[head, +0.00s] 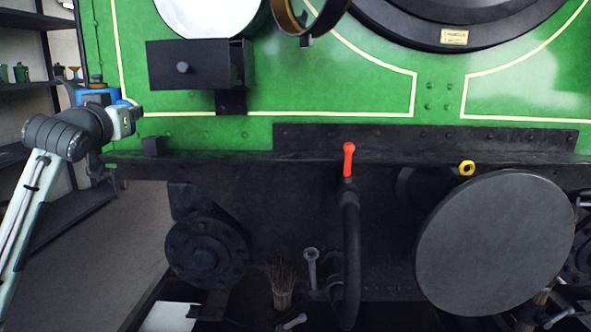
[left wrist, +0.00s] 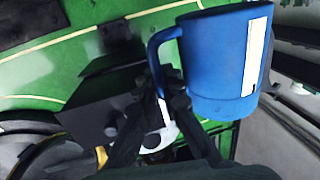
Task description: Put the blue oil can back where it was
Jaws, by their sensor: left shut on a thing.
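The blue oil can (left wrist: 222,62) shows large in the left wrist view, with a pale strip down its side and a handle on its left. My left gripper (left wrist: 163,88) is shut on it at the handle. In the head view the can (head: 93,98) shows only in part, mostly behind my left gripper (head: 122,118), at the tram's left front corner. I cannot tell from these frames whether it touches the ledge. My right gripper is not clearly in view.
The green tram front has a black box (head: 195,65) right of the can and a black ledge (head: 210,140) below. A red-handled hose cock (head: 348,158) and a round buffer (head: 495,245) stand farther right. Dark shelves (head: 25,88) with small cans are at far left.

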